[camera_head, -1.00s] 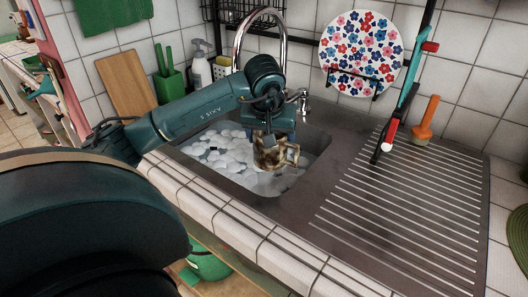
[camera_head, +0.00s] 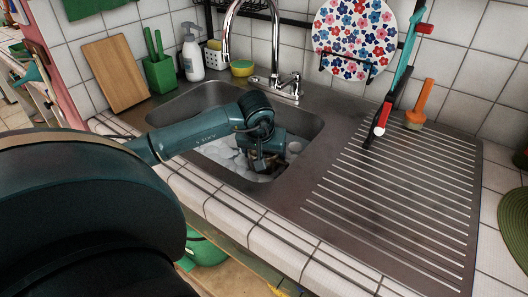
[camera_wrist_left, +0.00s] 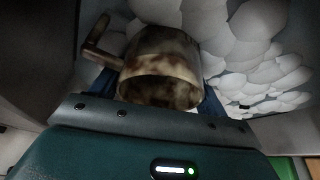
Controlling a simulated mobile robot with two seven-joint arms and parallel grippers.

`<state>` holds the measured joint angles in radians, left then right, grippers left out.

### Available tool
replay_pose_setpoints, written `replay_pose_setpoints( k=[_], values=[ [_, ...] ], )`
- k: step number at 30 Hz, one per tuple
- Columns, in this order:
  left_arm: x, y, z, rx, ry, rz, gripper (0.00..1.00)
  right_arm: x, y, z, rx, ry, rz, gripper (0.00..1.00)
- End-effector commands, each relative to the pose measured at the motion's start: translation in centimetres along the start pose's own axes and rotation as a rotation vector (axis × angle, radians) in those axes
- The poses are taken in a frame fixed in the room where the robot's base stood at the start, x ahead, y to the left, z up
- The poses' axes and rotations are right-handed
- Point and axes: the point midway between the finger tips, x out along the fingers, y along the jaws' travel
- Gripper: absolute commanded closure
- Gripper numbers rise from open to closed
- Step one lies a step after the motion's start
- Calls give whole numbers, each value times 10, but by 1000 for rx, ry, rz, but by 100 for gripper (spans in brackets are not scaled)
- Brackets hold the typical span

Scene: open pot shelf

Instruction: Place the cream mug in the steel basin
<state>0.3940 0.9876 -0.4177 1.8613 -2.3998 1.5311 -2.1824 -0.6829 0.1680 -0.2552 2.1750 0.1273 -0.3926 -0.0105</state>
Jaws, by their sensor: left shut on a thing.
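The cream mug (camera_wrist_left: 162,60), mottled with brown stains, is in my left gripper (camera_head: 264,163) and fills the middle of the left wrist view, its handle to the left. In the head view my left gripper is low inside the steel basin (camera_head: 306,132), near its front right. The mug is mostly hidden there behind the gripper and in shadow. White foam (camera_head: 222,153) lies in the basin around it. I cannot tell whether the mug touches the bottom. My right gripper is out of view.
A chrome tap (camera_head: 274,85) rises behind the basin. The ribbed drainboard (camera_head: 400,200) to the right is mostly clear. A flowered plate (camera_head: 354,38) stands at the wall. A soap bottle (camera_head: 192,58) and a green utensil holder (camera_head: 159,74) stand behind the basin.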

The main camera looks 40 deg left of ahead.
Motion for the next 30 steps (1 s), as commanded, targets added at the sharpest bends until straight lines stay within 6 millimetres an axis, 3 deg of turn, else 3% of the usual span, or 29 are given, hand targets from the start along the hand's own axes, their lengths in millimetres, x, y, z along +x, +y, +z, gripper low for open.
replay_pose_setpoints(
  k=[7,8,15,25,30],
  values=[
    [2,0,0,0,4,0,55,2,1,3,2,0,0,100],
    [2,0,1,1,2,-1,24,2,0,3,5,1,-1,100],
    [1,0,0,0,1,0,4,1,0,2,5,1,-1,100],
    [-3,0,-2,-1,1,1,3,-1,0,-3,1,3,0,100],
    [-29,-5,-13,-5,5,-3,3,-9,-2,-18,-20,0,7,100]
  ],
)
